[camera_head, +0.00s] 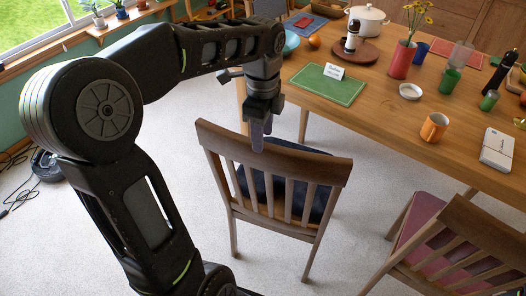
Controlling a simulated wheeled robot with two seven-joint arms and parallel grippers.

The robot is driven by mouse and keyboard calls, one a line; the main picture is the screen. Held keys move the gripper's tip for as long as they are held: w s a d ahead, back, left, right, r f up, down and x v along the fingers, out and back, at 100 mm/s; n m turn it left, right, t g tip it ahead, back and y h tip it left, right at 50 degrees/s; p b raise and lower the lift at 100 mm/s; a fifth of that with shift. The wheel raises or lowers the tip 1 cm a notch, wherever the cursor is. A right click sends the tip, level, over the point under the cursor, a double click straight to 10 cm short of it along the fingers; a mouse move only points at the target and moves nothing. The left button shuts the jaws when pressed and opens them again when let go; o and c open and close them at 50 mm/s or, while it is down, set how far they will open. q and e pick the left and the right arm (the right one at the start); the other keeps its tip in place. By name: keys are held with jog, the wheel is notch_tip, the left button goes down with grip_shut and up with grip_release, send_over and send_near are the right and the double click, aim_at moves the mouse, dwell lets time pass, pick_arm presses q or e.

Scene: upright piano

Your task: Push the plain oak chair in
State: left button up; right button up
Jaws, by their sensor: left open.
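A wooden chair (275,163) with a slatted back and a dark seat pad stands on the light carpet near the centre. Its back faces me and its seat points towards the wooden table (388,112). My left gripper (257,143) points down at the chair's top rail, left of its middle. Its fingers overlap the rail in this view, and I cannot tell whether they touch it. The left gripper is open. The chair's far legs are mostly hidden. My right gripper is not in view.
A second wooden chair (470,232) with a red seat stands at the lower right. The table holds a green placemat (327,84), an orange mug (434,126), a red vase (400,60) and a white pot (367,20). Carpet lies clear left of the centre chair.

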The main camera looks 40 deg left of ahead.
pick_arm(q)
notch_tip(320, 180, down, 7)
jog(key=shift+r, duration=0.1)
jog(key=shift+c, duration=0.4)
grip_shut()
dwell(1.2)
